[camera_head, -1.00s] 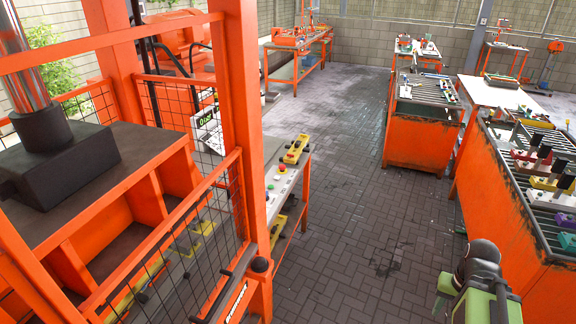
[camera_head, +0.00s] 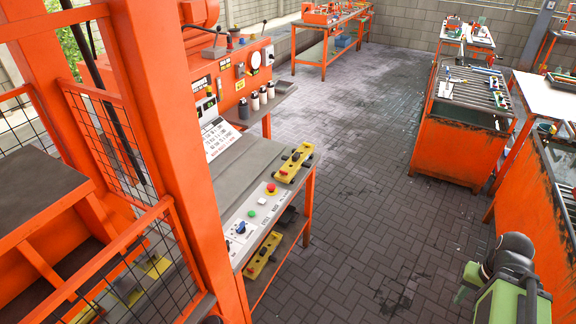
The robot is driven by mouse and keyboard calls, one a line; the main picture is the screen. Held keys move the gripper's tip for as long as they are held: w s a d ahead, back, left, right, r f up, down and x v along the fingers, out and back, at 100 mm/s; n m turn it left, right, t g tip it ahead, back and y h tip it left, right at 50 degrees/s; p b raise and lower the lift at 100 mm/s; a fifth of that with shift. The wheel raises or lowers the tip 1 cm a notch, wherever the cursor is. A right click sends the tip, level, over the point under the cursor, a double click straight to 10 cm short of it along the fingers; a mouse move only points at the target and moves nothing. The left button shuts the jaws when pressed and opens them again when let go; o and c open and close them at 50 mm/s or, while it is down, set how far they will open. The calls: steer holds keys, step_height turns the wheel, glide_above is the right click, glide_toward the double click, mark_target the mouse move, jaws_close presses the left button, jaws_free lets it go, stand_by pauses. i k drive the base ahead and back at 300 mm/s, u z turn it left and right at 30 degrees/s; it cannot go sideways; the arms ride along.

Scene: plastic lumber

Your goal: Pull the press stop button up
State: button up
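A red mushroom button (camera_head: 271,188) on a yellow base sits on the light grey control panel (camera_head: 257,229) of the press bench, left of the picture's middle. It looks like the press stop button. A white button (camera_head: 262,201), a green button (camera_head: 251,213) and a blue knob (camera_head: 241,227) lie in line with it, nearer to me. My gripper (camera_head: 466,286) is at the lower right, seen with the green and black arm, far to the right of the panel and apart from it. Its fingers are not clear, so its opening cannot be told.
An orange post (camera_head: 175,140) and mesh guard stand at the left, close to the panel. A yellow control box (camera_head: 293,164) lies at the bench's far end. Paved floor (camera_head: 370,200) is free between the bench and the orange roller tables (camera_head: 450,140) at right.

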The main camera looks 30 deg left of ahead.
mark_target(271, 186)
steer(key=z, duration=0.05)
steer(key=i, duration=1.7)
steer(key=u, duration=5.9)
steer(key=i, duration=0.1)
steer(key=z, duration=2.55)
steer(key=i, duration=0.95)
steer(key=u, duration=0.05)
